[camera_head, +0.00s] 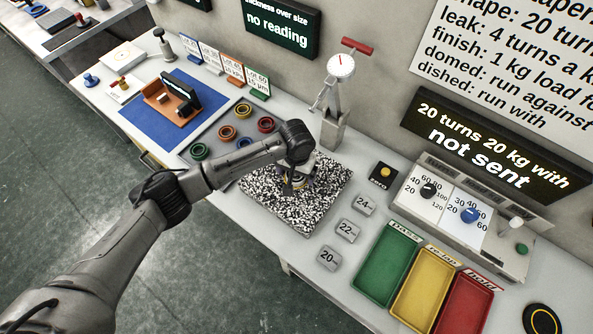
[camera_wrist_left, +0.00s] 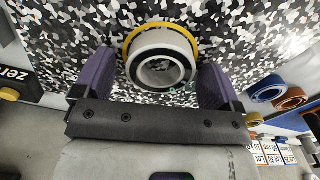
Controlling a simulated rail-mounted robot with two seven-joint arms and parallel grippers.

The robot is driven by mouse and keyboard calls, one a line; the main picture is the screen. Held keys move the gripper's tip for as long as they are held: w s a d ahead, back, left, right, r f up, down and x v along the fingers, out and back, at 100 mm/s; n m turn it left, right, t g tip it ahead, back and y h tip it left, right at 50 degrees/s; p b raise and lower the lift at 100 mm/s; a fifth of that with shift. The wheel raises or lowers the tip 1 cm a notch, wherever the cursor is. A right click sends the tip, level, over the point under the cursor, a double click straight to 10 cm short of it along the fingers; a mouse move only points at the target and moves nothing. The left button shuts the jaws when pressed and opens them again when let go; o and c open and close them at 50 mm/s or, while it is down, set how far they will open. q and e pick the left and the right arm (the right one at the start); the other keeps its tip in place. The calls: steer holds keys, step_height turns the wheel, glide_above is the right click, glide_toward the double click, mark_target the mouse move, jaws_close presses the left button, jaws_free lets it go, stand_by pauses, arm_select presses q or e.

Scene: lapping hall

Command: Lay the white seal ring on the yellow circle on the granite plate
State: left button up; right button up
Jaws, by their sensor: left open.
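The white seal ring (camera_wrist_left: 160,65) shows in the left wrist view with a dark inner band. It lies over the yellow circle (camera_wrist_left: 130,45), whose upper and side edges show around it. Speckled granite shows through its hole. The granite plate (camera_head: 272,211) is the black-and-white speckled square in the head view. My left gripper (camera_head: 292,188) is over the plate there and mostly hides the ring. In the wrist view the gripper's two purple fingers (camera_wrist_left: 161,82) stand open on either side of the ring. I cannot tell whether they touch it. My right gripper is not in view.
A gauge stand (camera_head: 335,125) rises behind the plate. Several coloured rings lie on a tray left of it, including a red one (camera_head: 265,125). Weights (camera_head: 348,230) stand to the right, before the green tray (camera_head: 385,268), yellow tray (camera_head: 424,284) and red tray (camera_head: 464,307).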

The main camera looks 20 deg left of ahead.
arm_select(q)
steer(key=shift+r, duration=0.1)
step_height(320, 180, up, 12)
steer(key=p, duration=0.2)
stand_by(0.3)
